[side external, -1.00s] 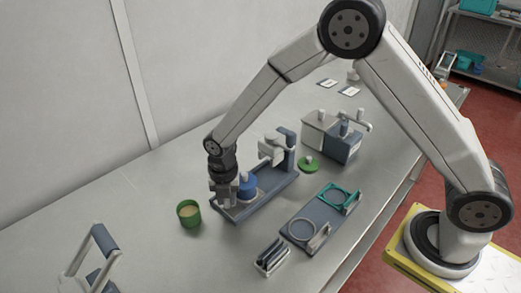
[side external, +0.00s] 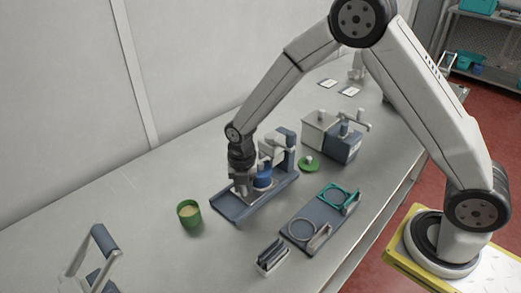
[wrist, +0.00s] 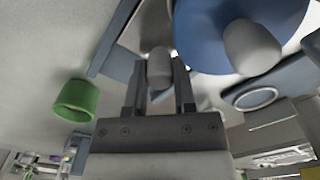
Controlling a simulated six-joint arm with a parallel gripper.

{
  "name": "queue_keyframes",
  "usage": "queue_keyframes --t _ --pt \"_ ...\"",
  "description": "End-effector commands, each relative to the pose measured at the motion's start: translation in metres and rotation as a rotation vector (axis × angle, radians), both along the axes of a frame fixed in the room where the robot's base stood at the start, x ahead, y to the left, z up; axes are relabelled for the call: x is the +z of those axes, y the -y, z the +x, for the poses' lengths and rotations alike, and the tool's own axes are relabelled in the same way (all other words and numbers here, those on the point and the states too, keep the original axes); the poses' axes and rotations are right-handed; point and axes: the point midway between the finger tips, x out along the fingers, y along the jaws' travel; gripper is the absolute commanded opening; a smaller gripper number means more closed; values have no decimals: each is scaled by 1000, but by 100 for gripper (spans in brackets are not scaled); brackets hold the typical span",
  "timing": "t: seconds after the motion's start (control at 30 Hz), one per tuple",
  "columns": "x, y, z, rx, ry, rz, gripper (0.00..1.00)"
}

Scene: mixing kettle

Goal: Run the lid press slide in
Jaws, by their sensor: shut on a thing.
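The lid press has a long blue-grey base (side external: 232,208) with raised edges and an upright grey-and-blue press head (side external: 275,148) at its far right end. A blue round piece (side external: 263,177) sits on the slide, close to the press head; it also shows large in the wrist view (wrist: 215,30). My gripper (side external: 243,190) is at the left side of the blue piece. In the wrist view my gripper (wrist: 160,85) is shut on a light grey rounded handle (wrist: 159,62). The side view hides most of the handle behind my gripper.
A green cup (side external: 189,214) stands left of the press base. A dark tray with a ring and teal frame (side external: 318,215) lies in front, with a small rack (side external: 271,256) nearby. A green lid (side external: 309,164) and a grey-and-blue box unit (side external: 337,136) stand behind right.

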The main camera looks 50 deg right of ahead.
Motion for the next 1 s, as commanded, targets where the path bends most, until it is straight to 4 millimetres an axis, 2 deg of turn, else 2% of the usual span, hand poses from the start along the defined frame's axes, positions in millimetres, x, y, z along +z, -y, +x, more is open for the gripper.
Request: queue_keyframes --t 0.1,0.4,0.43,0.5,0.53,1.0 --pt "1 10 0 -3 3 1 0" --pt "1 11 0 -1 3 1 0" --pt "1 11 0 -1 3 1 42" --pt "1 11 0 -1 3 1 65" --pt "1 11 0 -1 2 1 69" --pt "6 11 0 0 2 1 69"
